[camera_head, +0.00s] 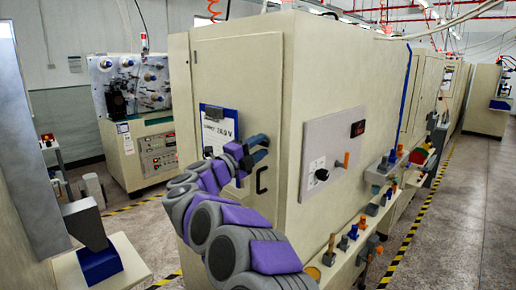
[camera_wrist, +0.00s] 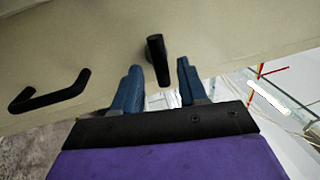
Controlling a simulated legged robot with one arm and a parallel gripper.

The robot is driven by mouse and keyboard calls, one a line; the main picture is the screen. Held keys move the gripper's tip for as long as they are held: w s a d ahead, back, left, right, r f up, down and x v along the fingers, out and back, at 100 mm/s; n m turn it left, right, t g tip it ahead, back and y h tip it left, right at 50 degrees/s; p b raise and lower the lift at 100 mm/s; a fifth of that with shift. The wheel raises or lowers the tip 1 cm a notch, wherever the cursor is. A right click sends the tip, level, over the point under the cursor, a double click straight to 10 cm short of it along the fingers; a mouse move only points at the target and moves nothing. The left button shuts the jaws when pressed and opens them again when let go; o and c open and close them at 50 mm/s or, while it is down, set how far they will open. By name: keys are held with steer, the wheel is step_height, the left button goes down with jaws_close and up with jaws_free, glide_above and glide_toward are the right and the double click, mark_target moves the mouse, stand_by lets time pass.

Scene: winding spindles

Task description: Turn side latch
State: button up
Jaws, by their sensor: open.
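The side latch (camera_wrist: 156,52) is a short black lever on the beige cabinet face. In the wrist view it sits at the top middle and points down, between my two blue fingertips. My gripper (camera_wrist: 159,68) is open, with one finger on each side of the latch and a visible gap to each. Whether the fingers touch the cabinet face I cannot tell. In the head view my gripper (camera_head: 258,149) is at the cabinet's front panel (camera_head: 240,80), and I cannot make out the latch there.
A black C-shaped handle (camera_wrist: 50,95) is on the same panel, just below my gripper in the head view (camera_head: 262,178). A clipboard (camera_head: 218,128) hangs left of it. A control panel (camera_head: 335,150) with a knob is on the cabinet's right side. Clear floor (camera_head: 460,230) lies right.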

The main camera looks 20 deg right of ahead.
steer(key=p+v, duration=0.1)
steer(key=v, duration=1.6)
steer(key=shift+a+p, duration=0.2)
steer(key=shift+p, duration=0.2)
steer(key=shift+w, duration=0.1)
